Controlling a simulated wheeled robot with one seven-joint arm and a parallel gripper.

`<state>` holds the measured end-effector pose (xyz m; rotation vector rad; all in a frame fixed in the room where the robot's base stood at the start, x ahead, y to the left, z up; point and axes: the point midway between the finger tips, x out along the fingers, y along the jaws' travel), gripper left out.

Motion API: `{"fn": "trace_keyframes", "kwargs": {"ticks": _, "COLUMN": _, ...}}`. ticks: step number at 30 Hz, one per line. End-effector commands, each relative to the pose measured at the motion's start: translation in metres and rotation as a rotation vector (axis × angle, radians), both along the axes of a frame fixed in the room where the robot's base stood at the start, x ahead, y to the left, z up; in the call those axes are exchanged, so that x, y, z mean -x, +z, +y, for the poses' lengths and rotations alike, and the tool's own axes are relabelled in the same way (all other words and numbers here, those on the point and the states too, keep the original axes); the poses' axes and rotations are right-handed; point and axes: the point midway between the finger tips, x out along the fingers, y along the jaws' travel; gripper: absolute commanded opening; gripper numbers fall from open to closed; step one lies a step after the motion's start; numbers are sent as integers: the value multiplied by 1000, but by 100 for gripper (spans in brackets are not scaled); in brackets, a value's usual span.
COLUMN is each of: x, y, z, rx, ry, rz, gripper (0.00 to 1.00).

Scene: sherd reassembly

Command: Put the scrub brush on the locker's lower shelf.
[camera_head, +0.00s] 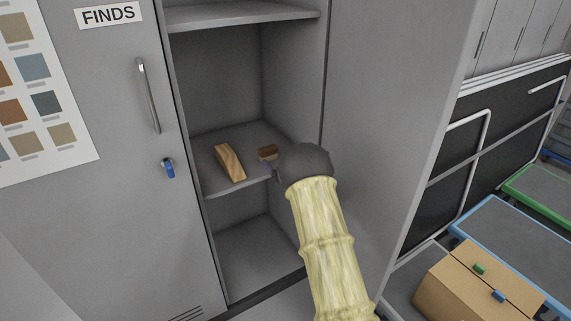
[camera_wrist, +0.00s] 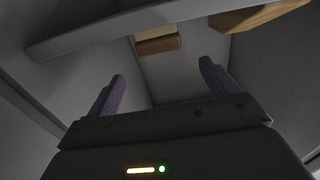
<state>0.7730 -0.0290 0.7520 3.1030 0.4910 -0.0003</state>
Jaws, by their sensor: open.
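The scrub brush (camera_head: 268,152), a small block with a brown back, lies on the lower shelf (camera_head: 208,185) of the open locker, toward its right side. In the wrist view the brush (camera_wrist: 160,42) shows a brown back and a cream bristle side, the cream side toward the shelf. My gripper (camera_head: 268,170) is at the locker's opening, in front of the brush. In the wrist view its two purple fingers (camera_wrist: 163,85) are spread apart with nothing between them, and the brush lies beyond the tips, apart from them. My wrist hides part of the shelf's right end.
A wood-grained block (camera_head: 230,162) lies on the same shelf, left of the brush; the wrist view shows it too (camera_wrist: 258,16). An upper shelf (camera_head: 240,14) is above. The locker door (camera_head: 115,190) stands at left. A cardboard box (camera_head: 450,290) is at lower right.

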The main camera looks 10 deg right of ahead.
Motion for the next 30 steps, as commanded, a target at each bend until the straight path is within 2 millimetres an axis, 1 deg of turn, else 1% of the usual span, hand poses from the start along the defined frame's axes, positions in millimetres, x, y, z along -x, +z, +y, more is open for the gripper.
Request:
{"fn": "trace_keyframes", "kwargs": {"ticks": 1, "x": 7, "y": 1, "z": -3, "rx": -1, "ry": -2, "rz": 3, "gripper": 87}}
{"fn": "trace_keyframes", "kwargs": {"ticks": 3, "x": 15, "y": 0, "z": -5, "rx": -1, "ry": -1, "rz": 3, "gripper": 87}}
{"fn": "trace_keyframes", "kwargs": {"ticks": 7, "x": 24, "y": 0, "z": -8, "rx": 0, "ry": 1, "rz": 0, "gripper": 87}}
{"fn": "trace_keyframes", "kwargs": {"ticks": 30, "x": 25, "y": 2, "z": -9, "rx": 2, "ry": -8, "rz": 5, "gripper": 87}}
